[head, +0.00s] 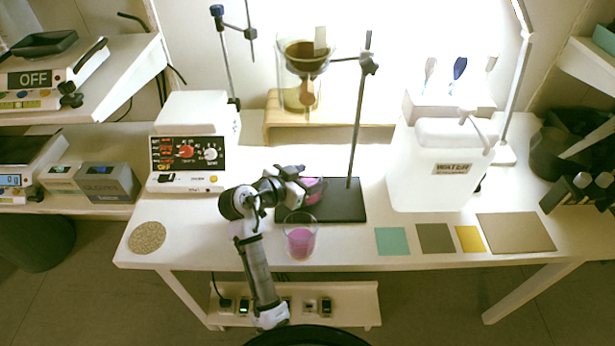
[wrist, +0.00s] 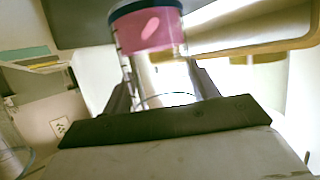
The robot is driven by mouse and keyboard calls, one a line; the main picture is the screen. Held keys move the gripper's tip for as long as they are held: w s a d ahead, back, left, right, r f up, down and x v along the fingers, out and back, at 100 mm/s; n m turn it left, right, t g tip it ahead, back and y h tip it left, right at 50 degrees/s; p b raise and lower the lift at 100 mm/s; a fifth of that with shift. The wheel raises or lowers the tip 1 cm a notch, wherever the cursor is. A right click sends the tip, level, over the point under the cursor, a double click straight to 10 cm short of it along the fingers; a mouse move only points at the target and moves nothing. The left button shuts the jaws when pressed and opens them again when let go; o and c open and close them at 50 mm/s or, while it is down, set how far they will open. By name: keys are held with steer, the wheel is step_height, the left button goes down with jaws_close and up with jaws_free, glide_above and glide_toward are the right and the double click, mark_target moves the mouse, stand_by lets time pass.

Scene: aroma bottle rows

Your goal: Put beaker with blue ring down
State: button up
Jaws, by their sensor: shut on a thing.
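My gripper (head: 304,184) is shut on a clear glass beaker (wrist: 150,28) holding pink liquid. A dark blue ring (wrist: 135,7) circles the beaker near its far end in the wrist view, where the two fingers (wrist: 162,88) stand on either side of the glass. In the head view the held beaker (head: 315,191) is partly hidden by my gripper and is over the dark stand base (head: 345,204); I cannot tell whether it touches. A second beaker with pink liquid (head: 300,242) stands upright on the table near the front edge.
The stand rod (head: 358,125) rises right of my gripper. A glass vessel with a brown funnel (head: 306,55) is behind it. A hotplate unit (head: 187,155) stands left, a white water container (head: 437,170) right. Flat coloured mats (head: 392,241) lie front right.

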steer(key=o, duration=1.2)
steer(key=shift+r, duration=0.15)
steer(key=b+v, duration=0.1)
steer(key=v, duration=1.1)
